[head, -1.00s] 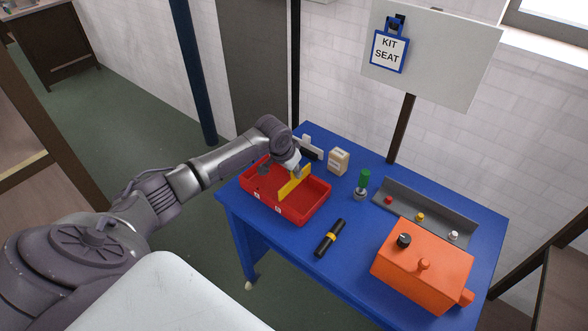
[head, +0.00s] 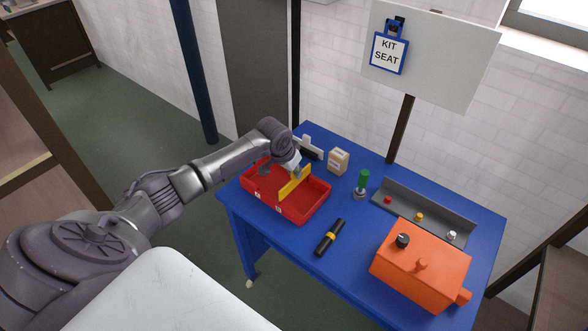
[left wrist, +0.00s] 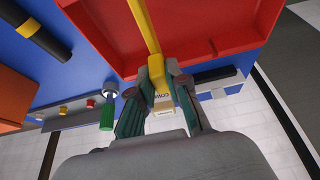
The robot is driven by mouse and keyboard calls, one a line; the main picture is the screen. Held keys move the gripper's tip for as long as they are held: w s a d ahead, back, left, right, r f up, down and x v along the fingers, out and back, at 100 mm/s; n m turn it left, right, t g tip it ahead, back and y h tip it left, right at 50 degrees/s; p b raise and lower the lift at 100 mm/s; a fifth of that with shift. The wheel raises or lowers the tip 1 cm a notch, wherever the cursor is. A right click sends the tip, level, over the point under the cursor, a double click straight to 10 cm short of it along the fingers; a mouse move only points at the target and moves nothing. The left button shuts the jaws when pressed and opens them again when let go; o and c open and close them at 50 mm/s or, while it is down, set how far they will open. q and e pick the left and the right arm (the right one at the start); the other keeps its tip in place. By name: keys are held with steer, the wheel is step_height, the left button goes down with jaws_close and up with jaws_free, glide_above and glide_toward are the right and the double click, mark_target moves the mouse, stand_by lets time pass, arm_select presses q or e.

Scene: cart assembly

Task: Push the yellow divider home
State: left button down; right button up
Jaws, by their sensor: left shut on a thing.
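The yellow divider (head: 293,182) stands upright across the inside of the red tray (head: 312,209) on the blue table. Its far end is hidden by my left gripper (head: 291,168) in the head view. In the left wrist view the yellow divider (left wrist: 144,28) runs down from the top edge between the fingers of my left gripper (left wrist: 159,84), which is shut on it. The red tray (left wrist: 95,35) spreads on both sides of the divider there. I cannot tell whether the divider's lower edge touches the tray floor. My right gripper is not in view.
A cream box (head: 338,160), a green-handled tool (head: 363,181) and a black-and-yellow cylinder (head: 330,237) stand or lie right of the tray. Farther right are a grey rack (head: 425,209) with coloured knobs and an orange box (head: 420,266). A "KIT SEAT" sign (head: 389,53) hangs behind.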

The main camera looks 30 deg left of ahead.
mark_target(294, 187)
arm_select(q)
steer(key=shift+f, duration=0.15)
steer(key=shift+f+b, duration=0.35)
steer(key=shift+f+b, duration=1.3)
steer(key=shift+f, duration=0.95)
steer(key=c, duration=1.1)
jaws_free()
steer(key=shift+o, duration=0.2)
steer(key=v, duration=1.2)
